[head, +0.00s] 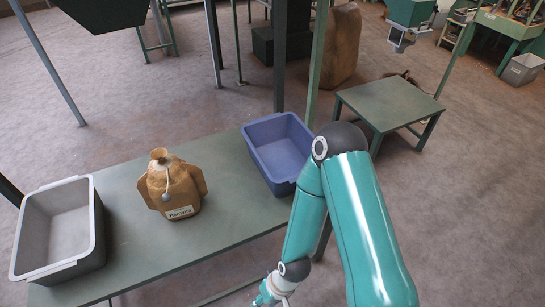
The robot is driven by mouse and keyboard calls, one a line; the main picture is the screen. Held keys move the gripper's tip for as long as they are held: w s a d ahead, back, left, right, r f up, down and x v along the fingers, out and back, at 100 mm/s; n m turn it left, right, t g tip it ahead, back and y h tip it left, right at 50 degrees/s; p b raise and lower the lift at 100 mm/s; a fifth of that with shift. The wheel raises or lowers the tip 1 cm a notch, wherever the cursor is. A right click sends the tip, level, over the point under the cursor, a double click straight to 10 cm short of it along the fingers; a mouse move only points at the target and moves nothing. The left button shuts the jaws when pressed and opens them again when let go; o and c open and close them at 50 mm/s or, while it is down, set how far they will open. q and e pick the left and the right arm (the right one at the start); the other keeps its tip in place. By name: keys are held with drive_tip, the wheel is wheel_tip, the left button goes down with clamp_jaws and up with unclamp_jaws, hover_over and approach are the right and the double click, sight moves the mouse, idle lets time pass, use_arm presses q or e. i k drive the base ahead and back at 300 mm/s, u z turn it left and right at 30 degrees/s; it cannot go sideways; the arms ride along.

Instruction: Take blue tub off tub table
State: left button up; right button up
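The blue tub (279,149) stands upright on the right end of the green tub table (130,226), close to the table's right edge. It looks empty. My teal arm comes in from the lower right, and its bent joint is near the tub's right front corner in the picture. The wrist of this arm runs down to the bottom edge, where its gripper is cut off. My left gripper and arm are not in view.
A grey tub (60,229) stands at the table's left end. A brown sack-like container (172,187) with a label stands between the tubs. A small green table (389,104) is behind on the right. Green posts (318,62) rise behind the blue tub. Open floor lies right.

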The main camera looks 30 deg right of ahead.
sight(279, 144)
drive_tip(key=z, duration=0.45)
drive_tip(key=i, duration=0.15)
drive_tip(key=u, duration=2.65)
drive_tip(key=k, duration=2.65)
drive_tip(key=z, duration=1.05)
drive_tip(key=i, duration=0.95)
